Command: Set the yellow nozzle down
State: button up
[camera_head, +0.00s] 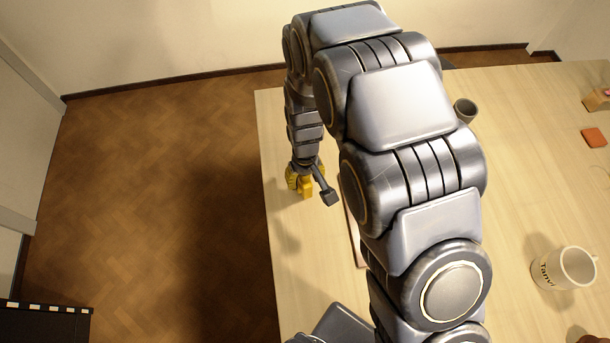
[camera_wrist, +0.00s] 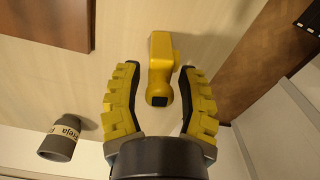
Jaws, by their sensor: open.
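The yellow nozzle (camera_wrist: 160,58) is in the middle of the wrist view, with a dark square opening at its near end. It appears to rest on the pale table. My gripper (camera_wrist: 160,80) is open, with its yellow, dark-lined fingers on either side of the nozzle. Gaps show between the nozzle and both fingers. In the head view, my gripper (camera_head: 302,181) is low over the table's left edge. The nozzle (camera_head: 307,189) shows there as a small yellow shape, partly hidden by the gripper.
A grey lettered cup (camera_wrist: 60,138) stands on the table (camera_head: 520,180). A white mug (camera_head: 563,268) marked Tanvi is at right. An orange-red block (camera_head: 594,137) and a wooden piece (camera_head: 598,98) lie at far right. A brown board (camera_wrist: 50,22) is partly in view.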

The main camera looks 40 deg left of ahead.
jog(key=r, duration=0.7)
jog(key=shift+s+r, duration=0.2)
jog(key=shift+d, duration=0.1)
jog(key=w+d+r+m, duration=0.2)
jog(key=d+r+m, duration=0.3)
jog(key=d+r, duration=0.8)
jog(key=s+d+r+m, duration=0.2)
jog(key=s+d+m, duration=0.1)
jog(key=s+d, duration=0.3)
jog(key=s+d+r+m+g, duration=0.1)
jog(key=s+d+r+m, duration=0.2)
jog(key=s+d, duration=0.3)
jog(key=d, duration=0.4)
jog(key=shift+s+d+r+g, duration=0.15)
jog(key=shift+d+g, duration=0.15)
jog(key=o, duration=0.8)
jog(key=shift+s+d+r, duration=0.1)
jog(key=shift+s+d, duration=0.1)
jog(key=shift+s, duration=0.3)
